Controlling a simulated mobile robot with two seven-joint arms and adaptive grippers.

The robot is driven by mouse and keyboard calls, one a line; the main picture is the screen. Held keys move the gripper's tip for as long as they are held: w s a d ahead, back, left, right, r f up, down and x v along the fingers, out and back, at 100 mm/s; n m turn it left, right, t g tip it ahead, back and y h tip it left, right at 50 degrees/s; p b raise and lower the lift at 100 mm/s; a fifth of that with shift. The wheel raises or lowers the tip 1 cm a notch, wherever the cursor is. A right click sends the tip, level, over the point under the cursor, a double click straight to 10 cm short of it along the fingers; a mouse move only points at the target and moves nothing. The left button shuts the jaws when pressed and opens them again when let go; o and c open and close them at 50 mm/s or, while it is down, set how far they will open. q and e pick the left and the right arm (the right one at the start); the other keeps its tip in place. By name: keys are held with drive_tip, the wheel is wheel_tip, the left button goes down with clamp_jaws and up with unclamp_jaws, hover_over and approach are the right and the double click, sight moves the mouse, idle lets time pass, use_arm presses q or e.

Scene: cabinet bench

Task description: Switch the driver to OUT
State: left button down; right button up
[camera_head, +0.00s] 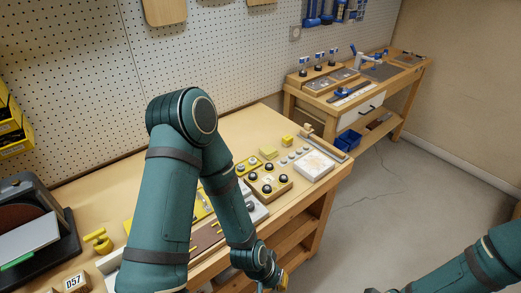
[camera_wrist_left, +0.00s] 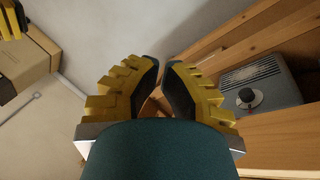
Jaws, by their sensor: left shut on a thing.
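My left gripper (camera_head: 280,284) hangs low past the front edge of the bench, mostly cut off by the bottom of the head view. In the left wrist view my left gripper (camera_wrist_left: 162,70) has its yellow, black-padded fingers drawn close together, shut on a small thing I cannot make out. A grey box with a black knob (camera_wrist_left: 245,98) sits at the right of that view, apart from the fingers. I cannot tell whether it is the driver, and no OUT marking is readable. My right arm enters at the lower right, its gripper out of frame.
The wooden bench (camera_head: 268,125) holds a wooden block with black knobs (camera_head: 268,183), a white-topped tray (camera_head: 314,166) and a yellow valve-like piece (camera_head: 98,240). My left arm hides part of it. A second bench (camera_head: 330,100) stands behind. Grey floor (camera_head: 400,200) is open at right.

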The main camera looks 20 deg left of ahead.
use_arm(q)
drive_tip(key=w+a+r+m, duration=0.4)
drive_tip(key=w+m, duration=0.3)
drive_tip(key=w, duration=0.1)
drive_tip(key=w+a+r+m, duration=0.4)
drive_tip(key=w+a+m, duration=0.1)
drive_tip(key=w+m, duration=0.25)
drive_tip(key=w+a+r+m+y, duration=0.2)
drive_tip(key=w+a+r+m, duration=0.1)
drive_tip(key=a+r+m, duration=0.2)
drive_tip(key=w+a+r+m+g+y, duration=0.1)
drive_tip(key=a+r+m, duration=0.4)
drive_tip(key=a+r, duration=0.5)
drive_tip(key=w+y, duration=0.1)
drive_tip(key=w, duration=0.1)
drive_tip(key=shift+w+g, duration=0.3)
drive_tip(key=shift+w, duration=0.05)
drive_tip(key=shift+a+m, duration=0.1)
drive_tip(key=shift+m, duration=0.15)
wheel_tip(320, 180, down, 14)
drive_tip(key=b, duration=0.2)
drive_tip(key=shift+w+b, duration=0.1)
drive_tip(key=shift+b, duration=0.2)
